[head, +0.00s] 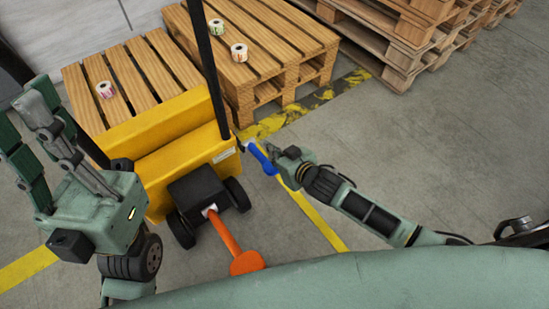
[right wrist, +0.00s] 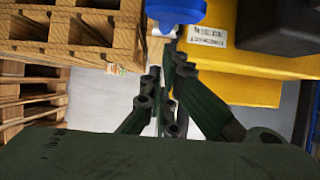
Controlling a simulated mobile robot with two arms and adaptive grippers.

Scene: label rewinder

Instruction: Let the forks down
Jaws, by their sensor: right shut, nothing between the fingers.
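The yellow stacker truck (head: 185,160) stands in the middle of the head view, its forks hidden under a wooden pallet (head: 130,80). A blue lever (head: 262,158) sticks out from its right side; its blue end also shows at the top of the right wrist view (right wrist: 178,10). My right gripper (head: 276,155) is shut and empty, close beside the blue lever; I cannot tell whether they touch. An orange pedal (head: 247,262) extends from the truck's black base block. My left gripper (head: 32,112) is open and empty, left of the truck.
Small label rolls (head: 105,89) lie on the pallet on the truck and on the neighbouring stacked pallets (head: 265,65). More pallets (head: 400,40) are stacked at the back right. Black mast posts (head: 206,65) rise from the truck. The grey floor (head: 440,130) at the right is clear.

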